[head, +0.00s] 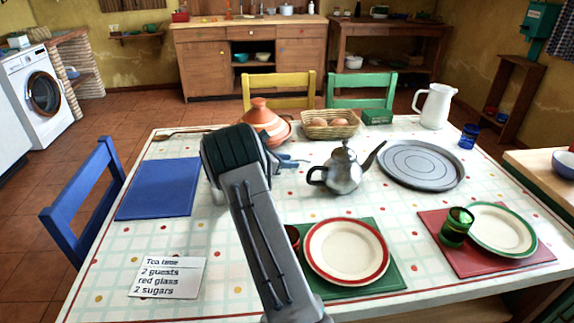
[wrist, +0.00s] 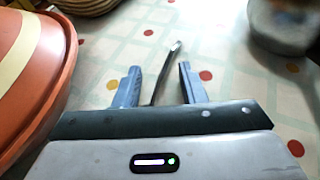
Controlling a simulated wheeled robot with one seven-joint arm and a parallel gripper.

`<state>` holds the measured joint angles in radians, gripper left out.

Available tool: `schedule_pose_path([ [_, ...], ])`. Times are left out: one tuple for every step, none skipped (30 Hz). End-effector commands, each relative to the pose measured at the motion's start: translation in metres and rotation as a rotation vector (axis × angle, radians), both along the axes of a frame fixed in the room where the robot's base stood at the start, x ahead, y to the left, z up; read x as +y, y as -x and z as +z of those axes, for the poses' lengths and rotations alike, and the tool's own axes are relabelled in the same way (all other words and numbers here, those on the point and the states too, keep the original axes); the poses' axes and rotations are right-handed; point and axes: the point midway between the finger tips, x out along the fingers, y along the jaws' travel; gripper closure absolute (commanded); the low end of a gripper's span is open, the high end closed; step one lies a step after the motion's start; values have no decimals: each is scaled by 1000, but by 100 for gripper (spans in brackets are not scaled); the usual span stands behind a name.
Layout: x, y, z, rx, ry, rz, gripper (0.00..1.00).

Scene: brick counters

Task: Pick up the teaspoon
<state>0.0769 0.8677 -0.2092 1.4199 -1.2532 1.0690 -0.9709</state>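A thin dark metal utensil, which looks like the teaspoon (wrist: 166,71), shows in the wrist view between the fingers of my gripper (wrist: 159,68). Its far end points away past the fingertips, and its near end is hidden behind the gripper body. The blue fingers stand apart, with a gap on each side of the utensil. In the head view my gripper (head: 290,162) is low over the table, right of the tagine and left of the teapot. The teaspoon cannot be made out there.
The orange striped tagine (head: 265,124) stands close on the gripper's left; it also shows in the wrist view (wrist: 38,85). The metal teapot (head: 343,172) is on the right. An egg basket (head: 330,125) lies behind. A wooden spoon (head: 182,134) lies at the far left.

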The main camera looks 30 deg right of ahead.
Motion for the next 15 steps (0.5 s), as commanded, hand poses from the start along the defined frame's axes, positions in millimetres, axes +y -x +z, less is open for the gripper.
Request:
schedule_pose_path([
  [0,0,0,0,0,1,63],
  [0,0,0,0,0,1,63],
  [0,0,0,0,0,0,63],
  [0,0,0,0,0,0,63],
  [0,0,0,0,0,0,66],
  [0,0,0,0,0,0,77],
  [0,0,0,0,0,0,85],
  [0,0,0,0,0,0,93],
  [0,0,0,0,0,0,100],
  [1,0,0,0,0,0,100],
  [0,0,0,0,0,0,100],
  [1,0,0,0,0,0,100],
  [1,0,0,0,0,0,100],
  [1,0,0,0,0,0,100],
  [0,0,0,0,0,0,100],
])
